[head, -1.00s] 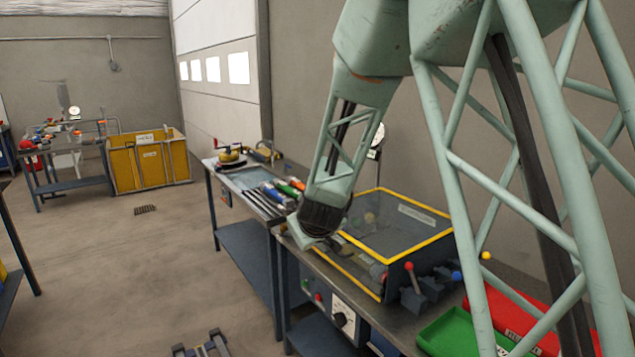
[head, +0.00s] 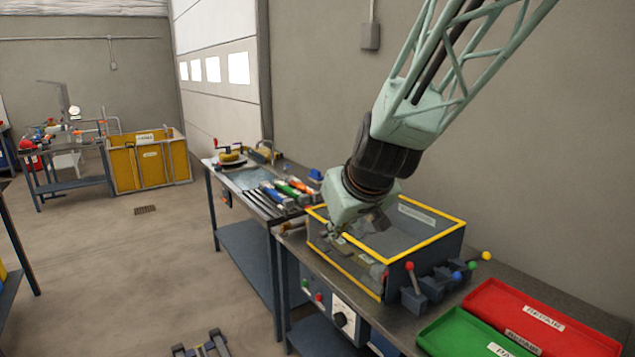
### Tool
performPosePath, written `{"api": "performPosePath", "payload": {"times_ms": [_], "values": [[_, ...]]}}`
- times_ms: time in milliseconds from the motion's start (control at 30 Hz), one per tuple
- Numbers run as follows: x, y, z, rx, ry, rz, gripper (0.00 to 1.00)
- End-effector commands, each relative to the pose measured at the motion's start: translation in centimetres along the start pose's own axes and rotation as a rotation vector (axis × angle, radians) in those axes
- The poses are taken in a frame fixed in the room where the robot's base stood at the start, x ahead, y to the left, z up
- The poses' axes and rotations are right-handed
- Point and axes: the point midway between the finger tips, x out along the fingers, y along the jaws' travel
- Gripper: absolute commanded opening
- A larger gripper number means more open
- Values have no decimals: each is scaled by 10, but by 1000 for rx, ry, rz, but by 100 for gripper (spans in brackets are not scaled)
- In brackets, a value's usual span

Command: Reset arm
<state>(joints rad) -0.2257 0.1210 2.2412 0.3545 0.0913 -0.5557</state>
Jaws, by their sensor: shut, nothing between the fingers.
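My arm comes down from the upper right in the head view. My gripper (head: 336,233) hangs over the left part of the yellow-edged box on the near workbench (head: 412,325). It is small in the picture, and its fingers look shut with nothing held. The box (head: 425,237) has clear-looking sides and a yellow rim. Part of its far rim is hidden behind my wrist. I cannot tell whether the gripper is above the box or partly inside it.
Levers with coloured knobs (head: 409,266) stand at the box's right end. A green tray (head: 462,333) and a red tray (head: 540,318) lie to the right. Tools with coloured handles (head: 290,188) lie on the bench at left. Open floor lies left of the bench.

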Motion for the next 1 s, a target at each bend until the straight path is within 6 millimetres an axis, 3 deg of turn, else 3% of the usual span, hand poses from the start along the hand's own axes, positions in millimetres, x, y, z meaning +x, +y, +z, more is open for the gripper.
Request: {"api": "performPosePath", "payload": {"times_ms": [467, 1000], "values": [[-91, 4, 51, 81, -66, -22, 0], [-184, 5, 127, 174, -155, -15, 0]]}}
